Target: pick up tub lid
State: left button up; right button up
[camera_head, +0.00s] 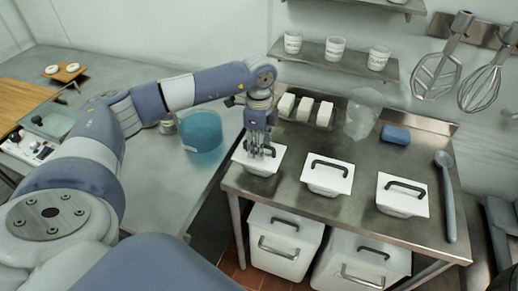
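Three small white tubs stand on the steel table, each topped by a white lid with a dark handle: the left lid (243,156), the middle lid (327,184) and the right lid (402,204). My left gripper (262,154) points down at the left lid, its fingertips at the middle of the lid. The gripper hides most of that lid's handle, and I cannot tell whether the fingers are closed on it. The left lid appears seated on its tub. My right gripper is not in view.
White blocks (304,109), a clear bag-like item (364,118) and a blue block (396,134) lie behind the tubs. A long grey utensil (447,197) lies at the table's right. A blue container (201,133) stands on the left counter. Lidded bins (283,246) sit below.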

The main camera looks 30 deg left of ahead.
pick_arm(q)
jog(key=shift+f, duration=0.15)
grip_shut()
jog(key=shift+r+b, duration=0.5)
jog(key=shift+r, duration=0.2)
notch_tip(320, 180, up, 2)
jog(key=shift+s+d+b, duration=0.15)
jog(key=shift+b, duration=0.45)
jog(key=s+d+r+b, duration=0.1)
jog(key=s+d+b, duration=0.3)
jog(key=s, duration=1)
jog(key=shift+d+r, duration=0.35)
jog(key=shift+d, duration=1.2)
